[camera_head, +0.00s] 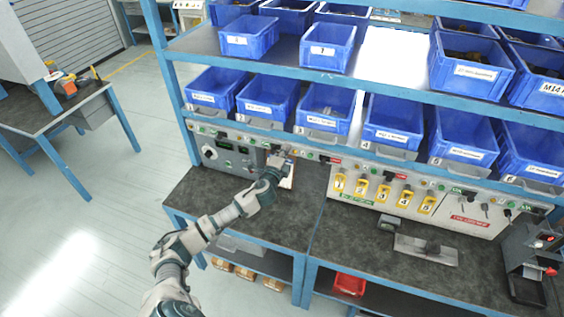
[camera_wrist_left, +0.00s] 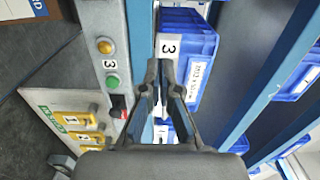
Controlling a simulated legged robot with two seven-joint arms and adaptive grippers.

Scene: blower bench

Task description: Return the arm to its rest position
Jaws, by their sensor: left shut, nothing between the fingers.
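My left arm comes in from the bottom left in the head view and reaches over the left part of the bench (camera_head: 215,190). My left gripper (camera_head: 278,163) is close to the front panel below the shelf bins. In the left wrist view the same gripper (camera_wrist_left: 162,75) shows its fingers drawn together with nothing held. Behind the fingers is a blue bin (camera_wrist_left: 198,50) marked 3. Beside them, on the panel, are an orange button (camera_wrist_left: 104,45) and a green button (camera_wrist_left: 112,82). My right gripper is in neither view.
Blue bins (camera_head: 325,108) fill the shelves above the panel. Yellow numbered holders (camera_head: 383,193) sit on the panel to the right. A flat grey plate (camera_head: 425,250) lies on the right bench, and a device with a red knob (camera_head: 530,245) stands at far right. The floor (camera_head: 110,220) at left is clear.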

